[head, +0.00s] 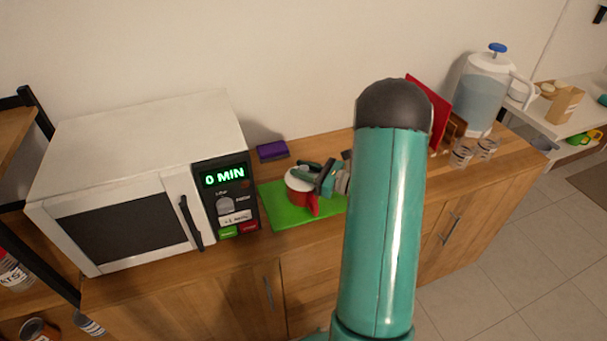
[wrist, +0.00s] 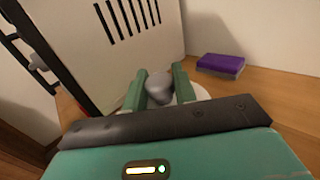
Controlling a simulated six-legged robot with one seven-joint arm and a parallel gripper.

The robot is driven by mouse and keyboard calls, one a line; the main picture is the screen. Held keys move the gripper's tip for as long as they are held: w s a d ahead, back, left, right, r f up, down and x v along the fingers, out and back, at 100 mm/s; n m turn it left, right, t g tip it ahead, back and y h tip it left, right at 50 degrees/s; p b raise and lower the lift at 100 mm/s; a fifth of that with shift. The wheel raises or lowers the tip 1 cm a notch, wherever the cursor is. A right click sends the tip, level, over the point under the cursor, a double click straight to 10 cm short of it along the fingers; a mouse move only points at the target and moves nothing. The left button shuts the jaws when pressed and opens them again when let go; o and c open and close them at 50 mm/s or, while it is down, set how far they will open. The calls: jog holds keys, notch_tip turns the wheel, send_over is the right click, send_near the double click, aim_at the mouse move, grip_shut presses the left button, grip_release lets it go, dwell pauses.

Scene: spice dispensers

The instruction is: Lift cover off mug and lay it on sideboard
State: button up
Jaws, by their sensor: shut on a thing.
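A red mug (head: 302,197) stands on a green mat (head: 270,213) on the wooden sideboard (head: 321,240), with its handle toward the front. A pale round cover (head: 296,180) is at the mug's top; I cannot tell whether it rests on the rim or is just above it. In the wrist view my gripper (wrist: 160,88) has its two green fingers shut on the grey knob (wrist: 159,90) of the cover, whose white edge (wrist: 201,91) shows beside them. My gripper also shows in the head view (head: 310,170) over the mug. The mug is hidden in the wrist view.
A white microwave (head: 140,150) reading 0 MIN stands left of the mat. A purple sponge (head: 272,151) lies behind the mat. A red board (head: 430,110) and a clear blue-lidded jug (head: 483,90) stand to the right. My arm hides part of the sideboard.

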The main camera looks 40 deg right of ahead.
aim_at(303, 167)
jog(key=shift+r, duration=0.1)
jog(key=shift+r, duration=0.5)
notch_tip(303, 167, up, 2)
jog(key=shift+r, duration=0.1)
jog(key=s+a+r, duration=0.6)
jog(key=s+r, duration=0.3)
jog(key=s, duration=0.3)
jog(key=shift+s+r, duration=0.3)
jog(key=shift+s, duration=0.05)
